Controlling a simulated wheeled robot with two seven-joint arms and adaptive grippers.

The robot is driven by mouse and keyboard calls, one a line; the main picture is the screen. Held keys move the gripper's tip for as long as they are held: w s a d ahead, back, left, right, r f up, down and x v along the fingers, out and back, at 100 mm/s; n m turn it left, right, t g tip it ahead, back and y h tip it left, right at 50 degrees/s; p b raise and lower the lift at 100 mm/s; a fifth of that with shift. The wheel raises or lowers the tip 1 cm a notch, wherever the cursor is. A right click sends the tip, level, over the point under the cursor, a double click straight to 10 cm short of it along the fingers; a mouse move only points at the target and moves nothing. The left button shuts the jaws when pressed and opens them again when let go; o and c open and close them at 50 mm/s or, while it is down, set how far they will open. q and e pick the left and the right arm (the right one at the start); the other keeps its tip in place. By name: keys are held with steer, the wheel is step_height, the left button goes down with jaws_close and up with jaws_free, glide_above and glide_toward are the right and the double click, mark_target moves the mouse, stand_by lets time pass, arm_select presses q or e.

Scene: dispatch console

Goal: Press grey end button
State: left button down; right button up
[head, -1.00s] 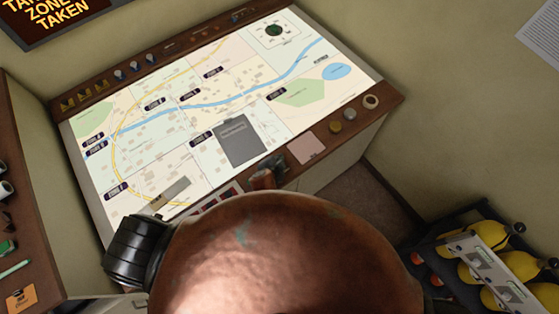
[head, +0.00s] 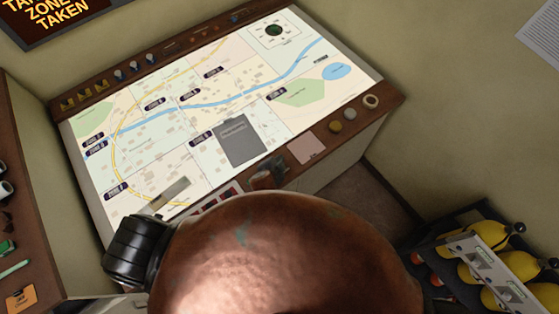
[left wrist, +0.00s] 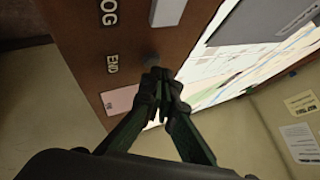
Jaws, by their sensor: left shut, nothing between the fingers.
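The grey end button (left wrist: 152,61) shows in the left wrist view as a small dark grey knob on the brown wooden edge, beside the white END label (left wrist: 112,63). My left gripper (left wrist: 160,76) is shut and empty, with its fingertips right beside the button and partly over it. I cannot tell whether they touch it. In the head view the left gripper (head: 268,174) is at the console's front edge, mostly behind my own rounded arm part, and the end button is hidden there. My right gripper is not in view.
The console's map surface (head: 235,88) lies behind the gripper, with a dark clipboard (head: 240,142) on it. A pink note (head: 306,147) lies on the front edge beside the gripper. A rack of yellow cylinders (head: 490,236) stands at the lower right.

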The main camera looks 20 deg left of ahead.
arm_select(q)
steer(key=shift+f, duration=0.15)
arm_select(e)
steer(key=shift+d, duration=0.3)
arm_select(q)
steer(key=shift+f, duration=0.3)
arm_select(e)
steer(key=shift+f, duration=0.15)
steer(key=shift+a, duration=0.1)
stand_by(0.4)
arm_select(q)
steer(key=shift+r, duration=0.15)
steer(key=shift+r+p, duration=0.4)
steer(key=shift+p, duration=0.1)
steer(key=shift+r+p, duration=0.3)
steer(key=shift+p, duration=0.1)
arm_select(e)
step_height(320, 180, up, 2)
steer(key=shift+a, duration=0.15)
